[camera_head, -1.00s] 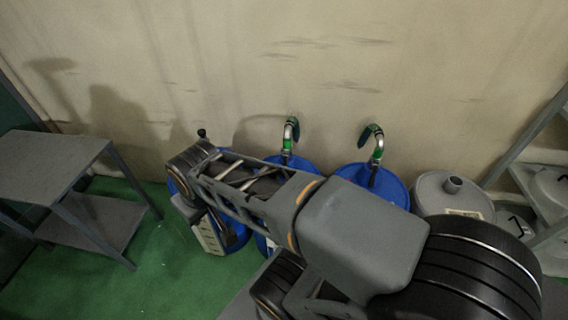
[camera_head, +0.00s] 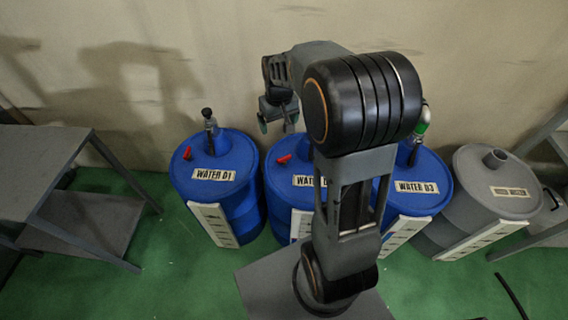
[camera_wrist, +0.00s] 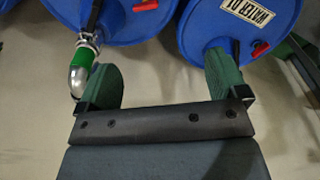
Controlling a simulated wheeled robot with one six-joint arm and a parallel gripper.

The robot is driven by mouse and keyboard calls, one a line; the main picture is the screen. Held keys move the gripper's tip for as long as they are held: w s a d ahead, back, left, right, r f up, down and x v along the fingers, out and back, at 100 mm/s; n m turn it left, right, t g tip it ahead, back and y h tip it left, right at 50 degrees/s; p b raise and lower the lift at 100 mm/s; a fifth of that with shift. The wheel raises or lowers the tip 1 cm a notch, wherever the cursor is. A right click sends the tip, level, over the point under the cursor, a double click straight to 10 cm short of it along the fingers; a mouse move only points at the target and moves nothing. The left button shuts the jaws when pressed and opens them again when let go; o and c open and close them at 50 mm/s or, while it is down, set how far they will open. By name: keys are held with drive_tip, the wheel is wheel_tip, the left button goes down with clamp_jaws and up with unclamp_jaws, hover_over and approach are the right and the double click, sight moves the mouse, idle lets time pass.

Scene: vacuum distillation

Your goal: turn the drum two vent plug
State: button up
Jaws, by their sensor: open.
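The drum two (camera_head: 277,205), a blue drum labelled "WATER 02", stands in the middle of the blue drums, partly behind my arm. Its red vent plug (camera_head: 284,159) lies on its top, left of the pipe. My gripper (camera_head: 277,118) is open and empty, above and behind the plug, apart from it. In the wrist view, the open fingers of my gripper (camera_wrist: 166,64) have bare wall between them. A green-collared pipe (camera_wrist: 84,56) is close to the left finger.
Drum one (camera_head: 213,199), with a black-topped pipe, stands to the left. Drum three (camera_head: 433,181) and a grey drum (camera_head: 483,208) stand to the right. A grey table (camera_head: 38,160) is at far left. The wall is close behind the drums.

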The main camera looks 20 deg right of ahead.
drive_tip(key=g+b, duration=0.1)
drive_tip(key=b, duration=0.2)
approach(284, 157)
wheel_tip(284, 157, down, 9)
drive_tip(key=shift+w+d+f+b, duration=0.1)
drive_tip(key=shift+w+f+b, duration=0.05)
drive_tip(key=shift+b, duration=0.65)
drive_tip(key=shift+c, duration=0.3)
drive_tip(key=c, duration=0.9)
